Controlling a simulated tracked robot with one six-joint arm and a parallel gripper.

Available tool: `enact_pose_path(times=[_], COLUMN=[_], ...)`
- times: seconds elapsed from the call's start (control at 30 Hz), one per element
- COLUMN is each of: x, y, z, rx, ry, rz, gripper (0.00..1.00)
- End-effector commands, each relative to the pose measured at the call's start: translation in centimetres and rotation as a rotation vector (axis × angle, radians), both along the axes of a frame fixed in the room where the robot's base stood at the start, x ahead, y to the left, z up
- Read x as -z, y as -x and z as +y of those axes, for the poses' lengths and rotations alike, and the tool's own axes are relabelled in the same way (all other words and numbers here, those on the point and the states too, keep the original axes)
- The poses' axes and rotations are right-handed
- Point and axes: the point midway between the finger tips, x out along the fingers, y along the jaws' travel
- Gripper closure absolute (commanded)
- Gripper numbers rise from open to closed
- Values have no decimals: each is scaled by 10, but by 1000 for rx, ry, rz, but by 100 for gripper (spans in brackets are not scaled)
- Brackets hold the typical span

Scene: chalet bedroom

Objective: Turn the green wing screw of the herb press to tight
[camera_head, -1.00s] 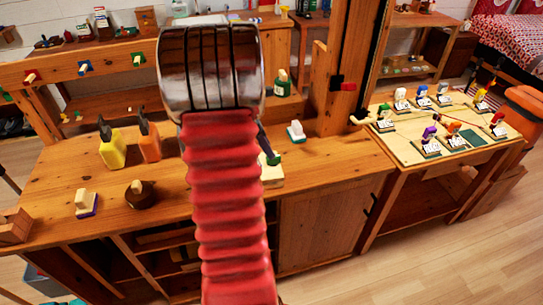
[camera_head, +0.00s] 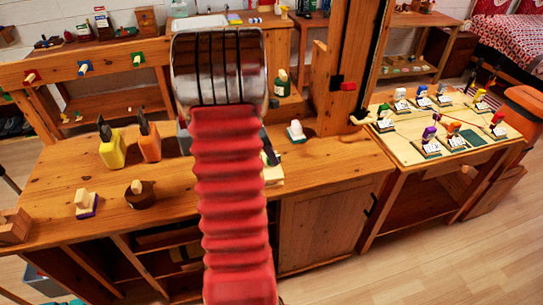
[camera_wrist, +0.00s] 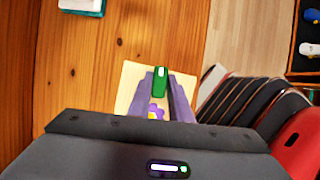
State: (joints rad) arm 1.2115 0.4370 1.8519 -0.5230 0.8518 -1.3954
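The herb press shows as a pale block (camera_wrist: 129,82) at the bench's front edge in the wrist view. In the head view its pale base (camera_head: 273,176) shows just right of my red arm. The green wing screw (camera_wrist: 160,82) stands upright between the tips of my gripper (camera_wrist: 161,88). The two purple-grey fingers lie close along both sides of it, and it fills the gap between them. A purple and yellow mark (camera_wrist: 156,109) shows between the fingers. In the head view my arm hides the screw and most of the gripper.
A yellow bottle (camera_head: 112,150), an orange bottle (camera_head: 149,143), a round dark wooden piece (camera_head: 139,195) and a white-topped block (camera_head: 296,131) stand on the wooden bench (camera_head: 330,165). A side table (camera_head: 397,152) with several small figures is at right.

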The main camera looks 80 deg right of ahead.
Motion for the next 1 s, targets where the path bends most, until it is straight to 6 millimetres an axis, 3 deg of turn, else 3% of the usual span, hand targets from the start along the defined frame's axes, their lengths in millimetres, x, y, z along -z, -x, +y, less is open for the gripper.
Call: enact_pose_path(times=[0.23,0.3,1.0], x=[0,0,0], y=[0,0,0], z=[1,8,-2], rx=[1,-1,99], ry=[-2,-2,1], rz=[1,1,0], gripper=[100,100,100])
